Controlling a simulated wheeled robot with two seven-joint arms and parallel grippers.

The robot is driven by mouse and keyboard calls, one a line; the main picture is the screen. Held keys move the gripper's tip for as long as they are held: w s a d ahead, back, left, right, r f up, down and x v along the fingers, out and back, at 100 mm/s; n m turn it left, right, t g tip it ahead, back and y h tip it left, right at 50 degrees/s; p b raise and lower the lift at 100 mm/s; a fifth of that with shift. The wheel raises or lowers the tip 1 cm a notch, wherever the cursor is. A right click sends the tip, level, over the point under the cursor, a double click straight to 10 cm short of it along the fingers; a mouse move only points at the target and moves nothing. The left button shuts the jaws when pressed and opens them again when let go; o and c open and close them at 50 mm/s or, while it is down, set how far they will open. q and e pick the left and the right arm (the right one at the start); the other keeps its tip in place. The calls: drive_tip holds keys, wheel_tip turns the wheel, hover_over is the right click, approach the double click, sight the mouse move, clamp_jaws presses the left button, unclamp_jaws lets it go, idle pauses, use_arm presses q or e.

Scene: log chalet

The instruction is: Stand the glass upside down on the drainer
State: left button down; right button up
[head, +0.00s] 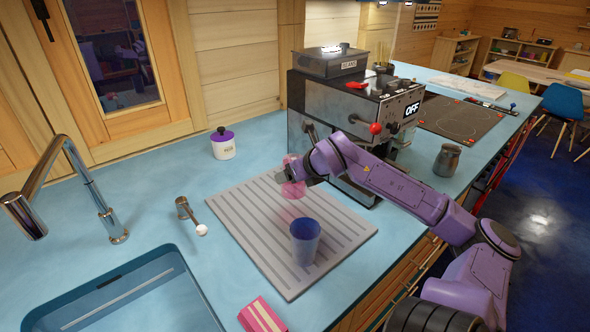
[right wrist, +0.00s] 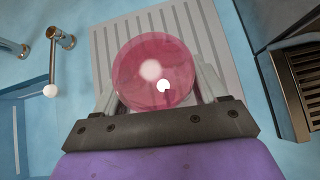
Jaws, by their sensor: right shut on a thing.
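A see-through pink glass (head: 293,189) is in my right gripper (head: 283,176), over the back part of the grey ridged drainer (head: 345,222). In the right wrist view the glass (right wrist: 153,70) shows as a round pink shape between the two fingers of the gripper (right wrist: 155,92), which are shut on it. The drainer (right wrist: 226,50) lies beyond it. I cannot tell which end of the glass is up, or whether it touches the drainer. My left gripper is not in view.
A blue cup (head: 305,242) stands on the drainer's front part. A coffee machine (head: 335,110) is behind my right arm. A sink (head: 125,295), a tap (head: 75,165), a purple-lidded jar (head: 223,145) and a pink packet (head: 262,315) are around the drainer.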

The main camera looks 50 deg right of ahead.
drive_tip(key=f+b, duration=0.2)
drive_tip(key=f, duration=0.1)
drive_tip(key=f+b, duration=0.3)
drive_tip(key=f, duration=0.1)
drive_tip(key=shift+s+d+f, duration=0.1)
drive_tip(key=shift+s+f, duration=0.05)
drive_tip(key=shift+s, duration=0.05)
drive_tip(key=o, duration=1.3)
drive_tip(key=b+v, duration=0.1)
drive_tip(key=v, duration=0.9)
drive_tip(key=shift+s+b, duration=0.3)
drive_tip(key=shift+r, duration=0.25)
